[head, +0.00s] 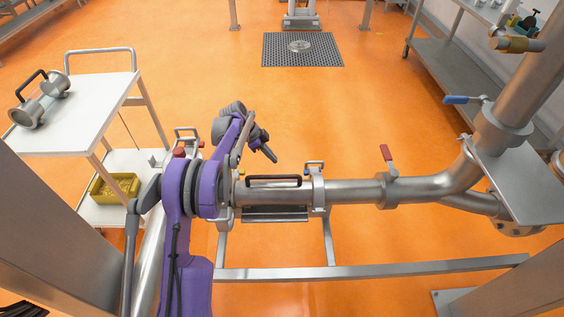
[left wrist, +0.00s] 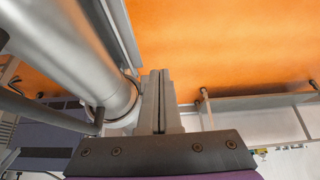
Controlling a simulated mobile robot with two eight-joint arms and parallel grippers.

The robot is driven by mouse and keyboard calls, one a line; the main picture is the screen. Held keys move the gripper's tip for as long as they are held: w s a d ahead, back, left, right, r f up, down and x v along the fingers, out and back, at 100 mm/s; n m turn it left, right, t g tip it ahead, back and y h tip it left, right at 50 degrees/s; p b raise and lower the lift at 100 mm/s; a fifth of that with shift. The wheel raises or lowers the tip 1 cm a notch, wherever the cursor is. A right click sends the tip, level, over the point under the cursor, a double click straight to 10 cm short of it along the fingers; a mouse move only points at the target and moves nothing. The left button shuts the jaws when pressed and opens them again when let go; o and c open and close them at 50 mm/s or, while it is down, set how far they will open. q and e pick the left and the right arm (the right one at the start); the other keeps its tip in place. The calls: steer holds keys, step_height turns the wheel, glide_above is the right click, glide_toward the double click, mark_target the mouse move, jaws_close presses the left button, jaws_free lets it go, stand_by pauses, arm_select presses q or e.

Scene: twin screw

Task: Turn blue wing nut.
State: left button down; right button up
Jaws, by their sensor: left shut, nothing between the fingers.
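I cannot make out the blue piece in that view. My right gripper is not in view.
A black handle (head: 273,181) tops the pipe left of the clamp. A red-handled valve (head: 387,158) and a blue-handled valve (head: 463,99) are to the right. A white cart (head: 85,120) stands left, with a yellow bin (head: 115,187).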

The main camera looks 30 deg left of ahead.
arm_select(q)
steer(key=y+p, duration=0.1)
steer(key=p, duration=0.1)
glide_toward(307, 172)
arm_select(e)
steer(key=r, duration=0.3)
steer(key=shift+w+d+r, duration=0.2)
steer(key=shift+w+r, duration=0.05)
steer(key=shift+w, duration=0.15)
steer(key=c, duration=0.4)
arm_select(q)
steer(key=shift+g, duration=0.3)
steer(key=x, duration=0.6)
steer(key=shift+w+d+f, duration=0.2)
steer(key=shift+w, duration=0.15)
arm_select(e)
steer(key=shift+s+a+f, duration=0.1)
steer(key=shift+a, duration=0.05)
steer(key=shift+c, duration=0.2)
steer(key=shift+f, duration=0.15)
arm_select(q)
steer(key=shift+s+a+f+b, duration=0.1)
steer(key=shift+f+b, duration=0.05)
steer(key=shift+b, duration=0.15)
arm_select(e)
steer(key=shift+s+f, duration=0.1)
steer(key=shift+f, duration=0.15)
